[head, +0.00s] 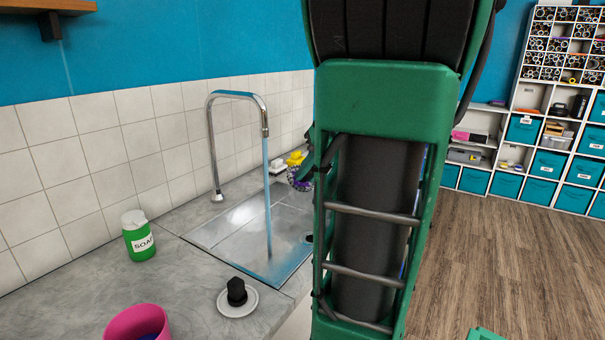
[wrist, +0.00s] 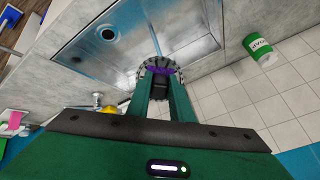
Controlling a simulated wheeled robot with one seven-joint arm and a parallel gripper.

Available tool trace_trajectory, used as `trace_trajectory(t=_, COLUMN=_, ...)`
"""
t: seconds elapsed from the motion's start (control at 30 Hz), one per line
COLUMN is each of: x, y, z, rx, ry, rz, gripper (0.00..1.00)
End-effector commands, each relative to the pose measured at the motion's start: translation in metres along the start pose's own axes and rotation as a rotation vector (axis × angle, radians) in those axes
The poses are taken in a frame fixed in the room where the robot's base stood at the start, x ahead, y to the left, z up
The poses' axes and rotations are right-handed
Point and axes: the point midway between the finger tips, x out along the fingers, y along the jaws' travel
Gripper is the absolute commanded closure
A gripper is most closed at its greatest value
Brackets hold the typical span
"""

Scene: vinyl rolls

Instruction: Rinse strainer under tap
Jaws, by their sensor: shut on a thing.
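The strainer (wrist: 161,70), a round piece with a dark toothed rim and purple inside, is between the fingertips of my gripper (wrist: 162,88), which is shut on it. In the head view a purple and dark round piece (head: 300,180), which looks like the strainer, shows right of the water, partly behind my arm. The chrome tap (head: 238,94) is running, and its stream (head: 267,200) falls into the steel sink (head: 225,232). The strainer appears apart from the stream in the head view. My gripper is mostly hidden there by my arm.
A green soap bottle (head: 139,240) stands left of the sink. A black-knobbed white disc (head: 237,299) and a pink cup (head: 137,322) are in front. A yellow item (head: 296,158) lies at the back. The tiled wall (head: 85,165) borders the counter.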

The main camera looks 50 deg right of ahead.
Motion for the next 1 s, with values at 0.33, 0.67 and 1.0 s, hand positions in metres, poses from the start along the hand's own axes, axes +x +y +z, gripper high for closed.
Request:
trace_trajectory(t=0.33, x=0.018, y=-0.014, z=-0.019, rx=-0.004, ry=-0.003, rz=-0.002, gripper=1.00)
trace_trajectory(t=0.67, x=0.036, y=-0.029, z=-0.037, rx=-0.007, ry=-0.004, rz=-0.005, gripper=1.00)
trace_trajectory(t=1.0, x=0.053, y=-0.040, z=-0.057, rx=-0.006, ry=-0.002, rz=-0.004, gripper=1.00)
